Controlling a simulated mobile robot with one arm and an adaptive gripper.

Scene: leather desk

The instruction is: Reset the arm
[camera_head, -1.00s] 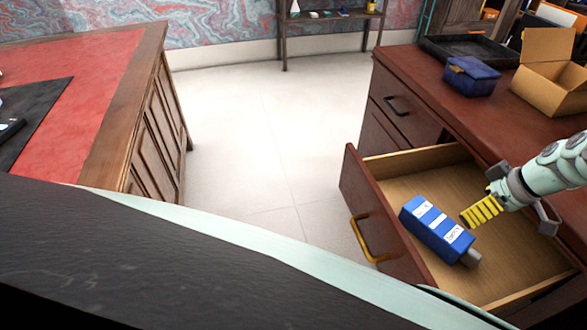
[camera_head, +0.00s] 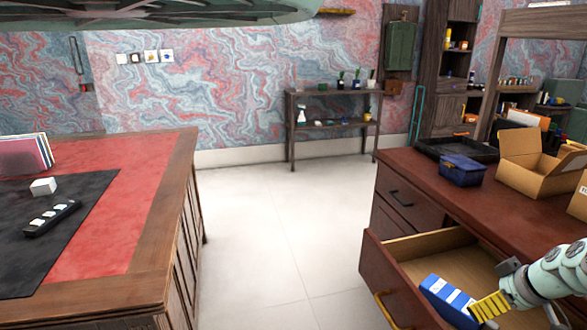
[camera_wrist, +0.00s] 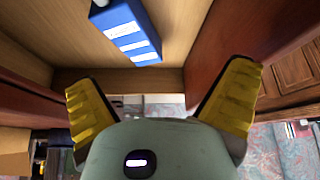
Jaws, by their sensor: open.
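My gripper (camera_head: 497,303) is at the lower right of the head view, over the open drawer (camera_head: 452,248) of the dark red-brown desk. In the wrist view its two yellow ridged fingers (camera_wrist: 160,106) are spread wide with nothing between them. A blue box with white labels (camera_head: 449,301) lies in the drawer, beside and partly behind the fingers in the head view. It also shows at the top of the wrist view (camera_wrist: 126,32), apart from the fingers.
On the desk top (camera_head: 430,178) are a black tray (camera_head: 455,150), a dark blue box (camera_head: 462,169) and an open cardboard box (camera_head: 528,172). A red-topped leather desk (camera_head: 112,235) stands at the left. Clear pale floor (camera_head: 260,240) lies between the desks.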

